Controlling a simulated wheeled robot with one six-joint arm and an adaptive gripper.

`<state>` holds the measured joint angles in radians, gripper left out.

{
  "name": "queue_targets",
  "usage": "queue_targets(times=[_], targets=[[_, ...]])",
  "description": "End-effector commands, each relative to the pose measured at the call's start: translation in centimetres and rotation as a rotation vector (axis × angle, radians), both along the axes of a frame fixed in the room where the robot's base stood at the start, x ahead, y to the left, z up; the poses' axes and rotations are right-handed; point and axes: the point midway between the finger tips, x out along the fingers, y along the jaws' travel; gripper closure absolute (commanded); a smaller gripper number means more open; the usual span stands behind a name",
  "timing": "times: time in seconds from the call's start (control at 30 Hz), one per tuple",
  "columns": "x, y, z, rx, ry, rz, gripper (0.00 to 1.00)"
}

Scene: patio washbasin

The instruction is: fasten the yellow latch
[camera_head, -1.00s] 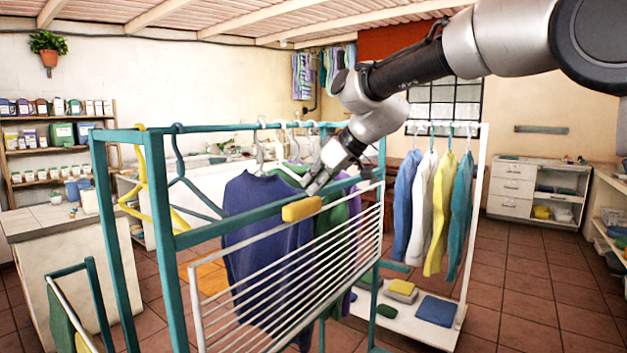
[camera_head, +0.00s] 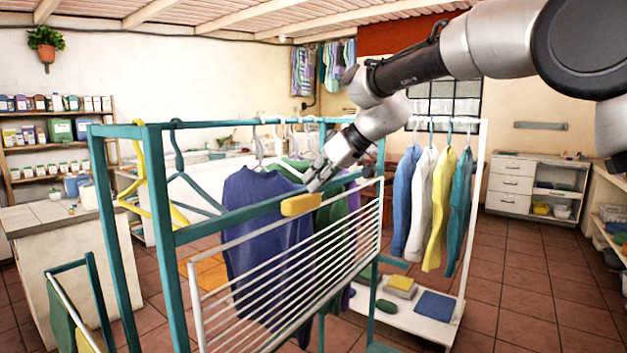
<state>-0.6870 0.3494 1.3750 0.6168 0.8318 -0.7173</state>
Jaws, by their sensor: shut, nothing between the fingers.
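The yellow latch (camera_head: 301,204) is a small block on the teal front rail (camera_head: 240,216) of the clothes rack. It sits just above the top edge of the white slatted panel (camera_head: 290,272). My gripper (camera_head: 312,186) is shut and empty, with its tips right beside the upper right end of the latch. I cannot tell whether the tips touch the latch. The latch's far side is hidden.
A blue sweater (camera_head: 262,245) and other garments hang inside the rack behind the rail. Yellow and teal hangers (camera_head: 180,170) hang at its left. A white rack (camera_head: 473,215) with several garments stands to the right. Tiled floor is open at the right.

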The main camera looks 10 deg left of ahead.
Motion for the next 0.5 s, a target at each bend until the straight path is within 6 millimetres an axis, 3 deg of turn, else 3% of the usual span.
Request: queue_targets(times=[0.5], targets=[[1.7, -0.7, -2.0, 0.143, 0.349, -0.003, 1.0]])
